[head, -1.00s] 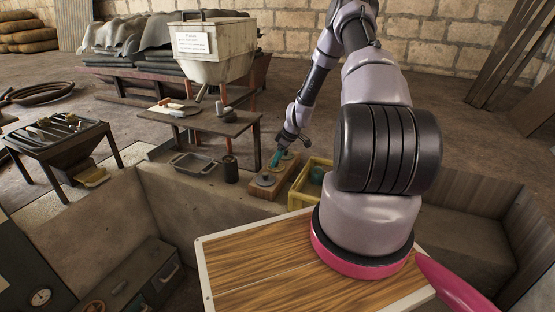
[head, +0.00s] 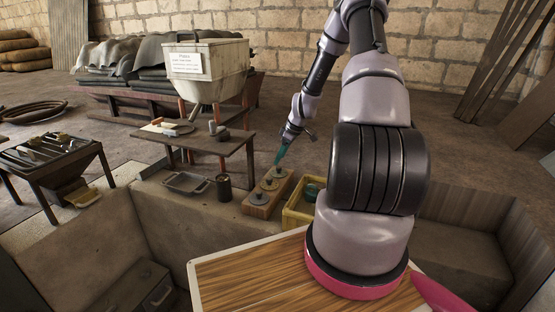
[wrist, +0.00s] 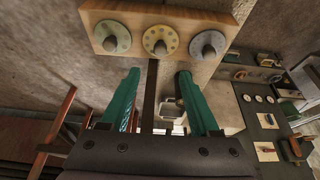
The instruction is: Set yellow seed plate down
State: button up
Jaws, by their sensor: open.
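A wooden block (head: 261,208) on the stone ledge carries three round plates on pegs. In the wrist view the block (wrist: 95,30) shows across the top. Its middle plate (wrist: 149,41) is pale yellow with a ring of dark holes and sits around a grey peg; it looks like the yellow seed plate. The plates on either side look greyer. My gripper (head: 280,157), with teal fingers, is above the far end of the block. In the wrist view my gripper (wrist: 155,90) is open, with nothing between its fingers, and apart from the plates.
A yellow crate (head: 296,221) stands just right of the block, holding something teal. A dark can (head: 224,187) and a metal tray (head: 186,183) are to its left. A small wooden table (head: 205,143) and a hopper (head: 215,80) stand behind. A wood-topped surface (head: 245,275) is in front.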

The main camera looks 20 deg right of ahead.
jog(key=s+a+r+m+h, duration=0.1)
jog(key=s+a+r+m, duration=0.15)
jog(key=r, duration=0.75)
jog(key=s+a+r+m+t, duration=0.1)
jog(key=s+a+r, duration=0.25)
jog(key=r, duration=0.55)
jog(key=s+a+r+m+h, duration=0.15)
jog(key=s+r, duration=0.25)
jog(key=r, duration=0.6)
jog(key=s+a+r+m+t, duration=0.1)
jog(key=s+a+r+m, duration=0.1)
jog(key=s+r, duration=0.2)
jog(key=s+a+r+m+t+y, duration=0.1)
jog(key=s+a+r+m, duration=0.1)
jog(key=s, duration=0.8)
jog(key=s+a+r+m+t, duration=0.1)
jog(key=s+a+r+m, duration=0.1)
jog(key=s+r+m, duration=0.2)
jog(key=s+r, duration=0.2)
jog(key=s, duration=0.2)
jog(key=shift+a+r, duration=0.2)
jog(key=shift+a, duration=0.2)
